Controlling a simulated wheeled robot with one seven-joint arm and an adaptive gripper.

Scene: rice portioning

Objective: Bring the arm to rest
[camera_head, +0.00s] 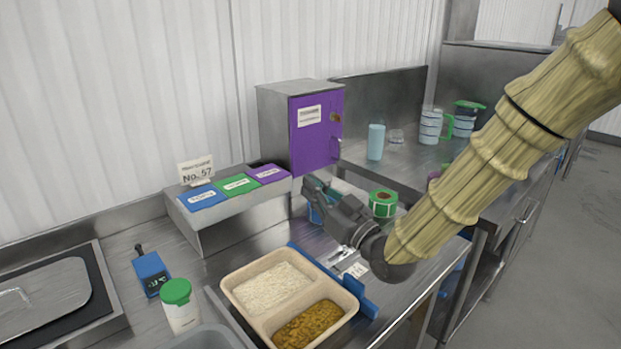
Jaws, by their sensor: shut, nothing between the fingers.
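My arm (500,150) comes in from the upper right, in a tan, ribbed, bamboo-like cover, and reaches down to the steel counter. My gripper (312,190) is dark grey and shut with nothing in it. It is in front of the purple-doored cabinet (316,132) and to the left of a green roll (383,204). Whether the fingertips touch anything behind them cannot be told. The arm's dark wrist hides part of the counter.
A two-compartment tray (238,282) holds white rice and a brown food, with blue holders beside it. A blue thermometer (151,272), a green-lidded jar (179,306) and a stand with blue, green and purple labels (204,241) are to the left. Cups (431,126) stand behind.

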